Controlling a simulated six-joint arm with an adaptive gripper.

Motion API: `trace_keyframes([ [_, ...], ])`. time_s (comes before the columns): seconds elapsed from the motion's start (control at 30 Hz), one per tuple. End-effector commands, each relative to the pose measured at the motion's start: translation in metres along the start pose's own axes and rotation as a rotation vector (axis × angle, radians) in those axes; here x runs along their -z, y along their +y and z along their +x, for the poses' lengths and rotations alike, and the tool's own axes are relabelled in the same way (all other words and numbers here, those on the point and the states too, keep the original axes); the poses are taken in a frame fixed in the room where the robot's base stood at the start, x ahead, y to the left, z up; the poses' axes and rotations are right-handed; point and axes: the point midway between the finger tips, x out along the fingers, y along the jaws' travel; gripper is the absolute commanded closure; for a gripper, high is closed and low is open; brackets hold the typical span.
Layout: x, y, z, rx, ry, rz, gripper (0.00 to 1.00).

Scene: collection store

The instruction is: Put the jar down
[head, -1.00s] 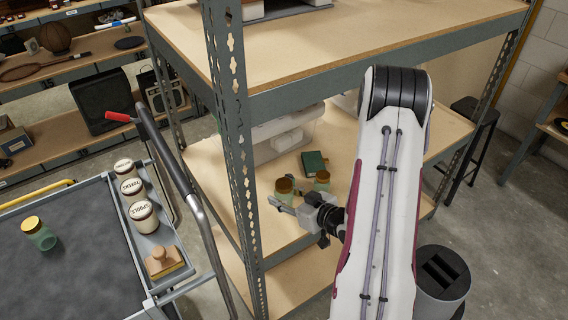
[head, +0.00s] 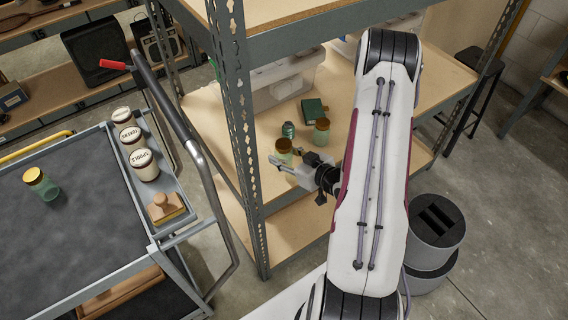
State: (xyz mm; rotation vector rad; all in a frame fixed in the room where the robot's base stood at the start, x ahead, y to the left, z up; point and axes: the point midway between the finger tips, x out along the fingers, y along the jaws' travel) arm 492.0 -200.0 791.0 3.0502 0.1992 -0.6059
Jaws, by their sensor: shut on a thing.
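The shelf's perforated post (head: 240,120) is close on the left. A trolley (head: 85,230) holds another gold-lidded jar (head: 41,184).

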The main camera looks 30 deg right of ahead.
Motion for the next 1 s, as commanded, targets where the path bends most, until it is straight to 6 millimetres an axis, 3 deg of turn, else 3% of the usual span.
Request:
trace_keyframes([
  [0.47,-0.004,0.000,0.002,0.000,0.000,0.001,0.87],
  [1.0,-0.038,0.000,0.016,0.000,0.000,0.001,0.87],
])
